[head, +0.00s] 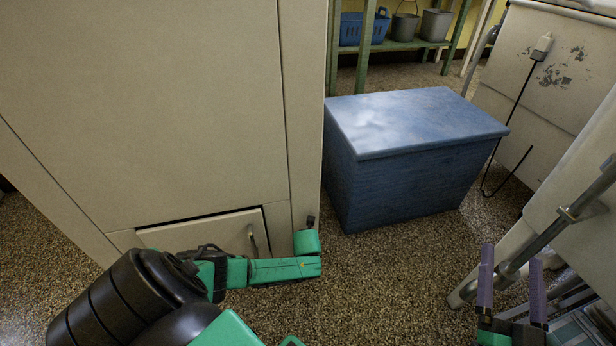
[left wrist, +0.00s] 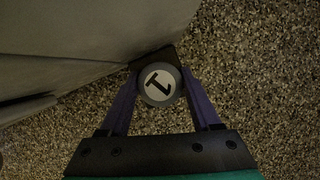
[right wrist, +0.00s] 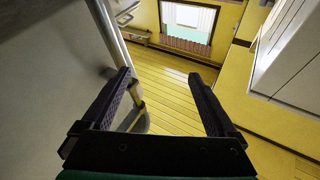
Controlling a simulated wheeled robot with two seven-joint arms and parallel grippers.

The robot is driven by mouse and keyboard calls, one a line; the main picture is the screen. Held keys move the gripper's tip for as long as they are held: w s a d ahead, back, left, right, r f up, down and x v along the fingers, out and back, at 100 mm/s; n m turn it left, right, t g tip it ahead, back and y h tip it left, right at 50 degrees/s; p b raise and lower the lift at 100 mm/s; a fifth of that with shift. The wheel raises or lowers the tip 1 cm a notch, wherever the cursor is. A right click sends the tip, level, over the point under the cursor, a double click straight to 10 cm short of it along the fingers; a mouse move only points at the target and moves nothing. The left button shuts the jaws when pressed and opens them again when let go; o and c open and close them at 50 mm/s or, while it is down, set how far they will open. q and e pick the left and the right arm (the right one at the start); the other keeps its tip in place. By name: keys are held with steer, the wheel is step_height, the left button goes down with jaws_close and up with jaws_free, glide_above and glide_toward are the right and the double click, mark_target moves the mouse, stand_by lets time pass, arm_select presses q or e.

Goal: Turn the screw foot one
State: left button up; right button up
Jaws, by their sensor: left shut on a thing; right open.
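The screw foot one (left wrist: 160,86) is a round pale disc marked with a dark "1", at the cabinet's lower corner in the left wrist view. The two purple fingers of my left gripper (left wrist: 157,92) are shut on it from both sides. In the head view my left arm reaches low to the right front corner of the beige cabinet (head: 160,100); its fingers and the foot are hidden there. My right gripper (head: 511,290) is open and empty at the lower right. Its spread fingers (right wrist: 163,100) also show in the right wrist view, with nothing between them.
A blue chest (head: 400,165) stands right of the cabinet. A white washer (head: 540,75) with a black cord and grey metal tubing (head: 560,225) are at the right. A green shelf (head: 400,46) is behind. Speckled floor (head: 385,270) is clear between the cabinet and the tubing.

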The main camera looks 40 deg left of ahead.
arm_select(q)
steer(key=shift+m+h+p, duration=0.3)
steer(key=shift+m+p, duration=0.15)
steer(key=shift+m, duration=0.55)
arm_select(e)
steer(key=s+a+f+g, duration=0.1)
steer(key=s+f+g, duration=0.2)
steer(key=f, duration=0.8)
steer(key=shift+s+f+m+g+h, duration=0.15)
steer(key=shift+m+g+h, duration=0.15)
steer(key=shift+g+h, duration=0.1)
arm_select(q)
steer(key=o, duration=1.4)
